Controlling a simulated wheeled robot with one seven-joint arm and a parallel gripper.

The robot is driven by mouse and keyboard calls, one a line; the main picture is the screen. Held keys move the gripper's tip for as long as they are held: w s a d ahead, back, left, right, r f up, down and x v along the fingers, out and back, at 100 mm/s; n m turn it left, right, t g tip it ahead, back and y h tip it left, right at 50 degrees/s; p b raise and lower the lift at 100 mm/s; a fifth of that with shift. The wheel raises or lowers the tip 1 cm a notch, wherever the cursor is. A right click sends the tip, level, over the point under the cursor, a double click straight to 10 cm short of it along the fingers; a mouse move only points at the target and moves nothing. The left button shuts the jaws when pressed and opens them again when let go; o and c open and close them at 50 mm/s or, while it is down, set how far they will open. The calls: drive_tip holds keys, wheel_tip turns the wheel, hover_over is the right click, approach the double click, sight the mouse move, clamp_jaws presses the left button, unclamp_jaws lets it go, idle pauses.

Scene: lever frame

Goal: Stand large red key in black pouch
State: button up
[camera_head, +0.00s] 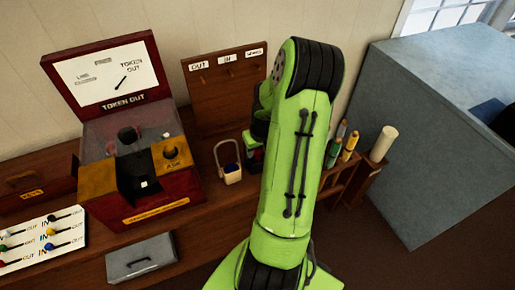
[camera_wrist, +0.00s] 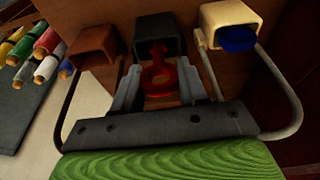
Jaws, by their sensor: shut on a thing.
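The large red key (camera_wrist: 160,78) is between the fingers of my gripper (camera_wrist: 158,74) in the wrist view, with its round ring head toward me. My gripper is shut on it. Its shank reaches to the mouth of the black pouch (camera_wrist: 174,24) and overlaps the dark opening. How deep its tip sits inside, and whether it touches the bottom, I cannot tell. In the head view my green arm hides most of the gripper, key and black pouch.
A cream pouch (camera_wrist: 228,14) with a blue thing in it stands right of the black pouch, and a brown pouch (camera_wrist: 95,46) left of it. Several coloured rolls (camera_wrist: 40,45) lie farther left. The red token box (camera_head: 150,185) and a hook board (camera_head: 222,90) stand nearby.

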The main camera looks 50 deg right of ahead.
drive_tip(key=shift+f+b, duration=0.4)
drive_tip(key=shift+f, duration=0.15)
drive_tip(key=o, duration=1.1)
drive_tip(key=shift+c, duration=0.2)
drive_tip(key=shift+r, duration=0.1)
drive_tip(key=p+v, duration=0.5)
drive_tip(key=v, duration=0.2)
